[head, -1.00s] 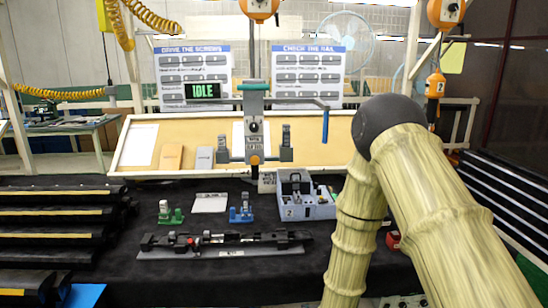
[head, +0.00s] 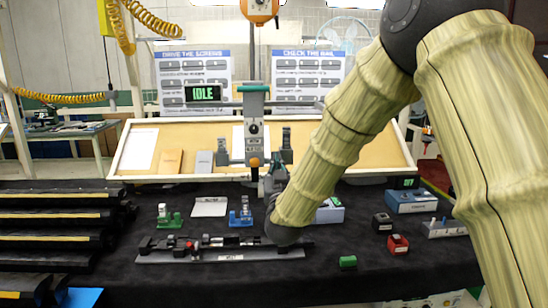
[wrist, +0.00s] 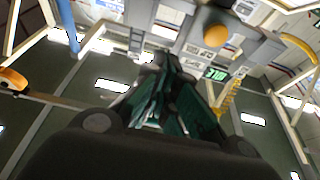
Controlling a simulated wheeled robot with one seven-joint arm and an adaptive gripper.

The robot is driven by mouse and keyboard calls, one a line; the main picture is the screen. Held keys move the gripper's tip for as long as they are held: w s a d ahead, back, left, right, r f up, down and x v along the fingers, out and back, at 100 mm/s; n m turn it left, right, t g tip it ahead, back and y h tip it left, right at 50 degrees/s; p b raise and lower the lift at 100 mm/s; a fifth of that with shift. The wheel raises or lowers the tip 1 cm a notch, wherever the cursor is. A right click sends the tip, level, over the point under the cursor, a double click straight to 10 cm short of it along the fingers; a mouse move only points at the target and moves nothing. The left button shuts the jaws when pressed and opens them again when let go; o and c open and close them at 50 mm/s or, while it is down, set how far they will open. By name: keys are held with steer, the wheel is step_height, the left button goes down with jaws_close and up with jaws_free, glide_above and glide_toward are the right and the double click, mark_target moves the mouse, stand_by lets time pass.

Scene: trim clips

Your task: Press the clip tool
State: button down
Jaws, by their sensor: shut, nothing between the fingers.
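A grey tool (head: 253,130) with side arms and an orange knob at its lower end stands upright in the middle of the head view, likely the clip tool. In the wrist view its orange knob (wrist: 216,35) shows from below. My gripper (wrist: 166,62) is shut and empty, its dark, teal-padded fingers pointing up. In the head view my gripper (head: 273,180) is partly hidden by my arm, just below and right of the knob. I cannot tell whether it touches the tool.
A dark rail (head: 222,247) with a red button lies in front. A green fixture (head: 168,217) and a blue fixture (head: 240,212) stand behind it. My arm partly hides a grey-blue bin (head: 330,212).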

steer(key=shift+w, duration=0.1)
steer(key=p+x, duration=0.4)
steer(key=x, duration=0.6)
steer(key=shift+f+p, duration=1.05)
steer(key=shift+f, duration=1.05)
steer(key=shift+f, duration=0.1)
step_height(320, 180, down, 21)
steer(key=b, duration=1.6)
steer(key=shift+f, duration=0.35)
